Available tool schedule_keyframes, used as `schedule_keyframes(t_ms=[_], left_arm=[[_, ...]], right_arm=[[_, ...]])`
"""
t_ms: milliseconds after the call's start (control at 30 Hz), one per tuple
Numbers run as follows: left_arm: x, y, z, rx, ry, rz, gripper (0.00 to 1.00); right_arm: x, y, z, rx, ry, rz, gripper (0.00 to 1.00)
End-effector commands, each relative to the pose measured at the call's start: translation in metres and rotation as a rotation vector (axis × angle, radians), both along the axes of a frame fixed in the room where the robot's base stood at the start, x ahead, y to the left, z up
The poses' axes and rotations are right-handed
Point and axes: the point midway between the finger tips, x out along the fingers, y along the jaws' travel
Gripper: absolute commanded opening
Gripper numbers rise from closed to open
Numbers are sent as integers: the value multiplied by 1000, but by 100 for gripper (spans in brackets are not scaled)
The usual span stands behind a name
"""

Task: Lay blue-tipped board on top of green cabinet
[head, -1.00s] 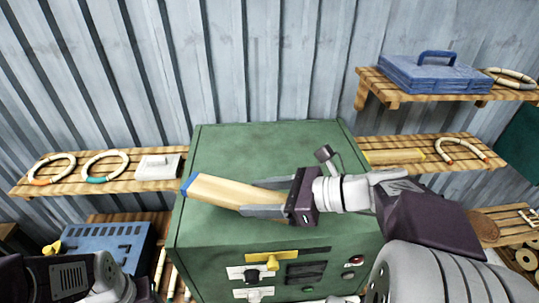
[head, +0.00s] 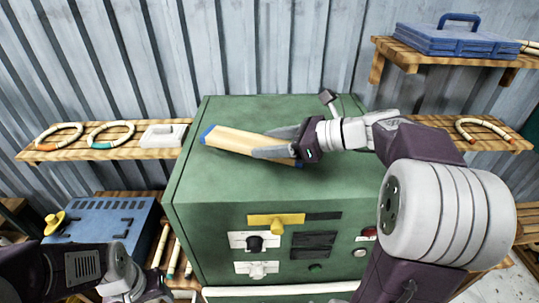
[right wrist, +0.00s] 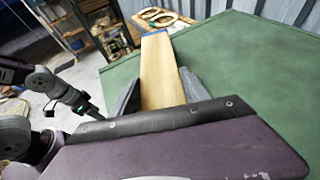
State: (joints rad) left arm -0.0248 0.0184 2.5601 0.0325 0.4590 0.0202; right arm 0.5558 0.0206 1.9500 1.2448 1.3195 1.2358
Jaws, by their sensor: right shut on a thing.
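The blue-tipped board (head: 240,140) is pale wood with blue ends, over the top of the green cabinet (head: 320,215) in the head view. My right gripper (head: 275,146) is shut on the board near its right end. Whether the board touches the cabinet top is hard to tell. In the right wrist view the board (right wrist: 160,70) runs away between the fingers (right wrist: 158,92), its blue tip at the far end, above the green top (right wrist: 245,70). My left arm shows at the lower left of the head view, but its fingertips are not visible.
A wall shelf at left holds two rings (head: 110,134) and a white box (head: 164,135). A blue toolbox (head: 450,40) sits on the upper right shelf. A blue machine (head: 100,220) stands left of the cabinet. Most of the cabinet top is clear.

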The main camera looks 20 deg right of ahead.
Motion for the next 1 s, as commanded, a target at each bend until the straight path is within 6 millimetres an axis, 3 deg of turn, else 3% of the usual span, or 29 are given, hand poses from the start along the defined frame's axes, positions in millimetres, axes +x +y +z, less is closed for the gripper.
schedule_keyframes(t_ms=[100, 333, 733, 767, 800, 833, 1000], left_arm=[[0, 0, 1, 0, 0, 0, 55], [0, 0, 7, 0, 0, 0, 55], [0, 0, 2, 0, 0, 0, 55], [0, 0, 3, 0, 0, 0, 55], [0, 0, 3, 0, 0, 0, 55], [0, 0, 4, 0, 0, 0, 55], [0, 0, 4, 0, 0, 0, 55]], right_arm=[[1, 0, -4, 1, 1, 0, 3], [0, 0, -38, 2, 2, 0, 3], [0, 0, -46, 0, 0, -1, 3], [0, 0, -47, -1, 1, 0, 57], [0, 0, -46, -1, 1, 0, 68], [0, 0, -46, -1, 1, 0, 76], [0, 0, -46, -1, 1, 0, 76]])
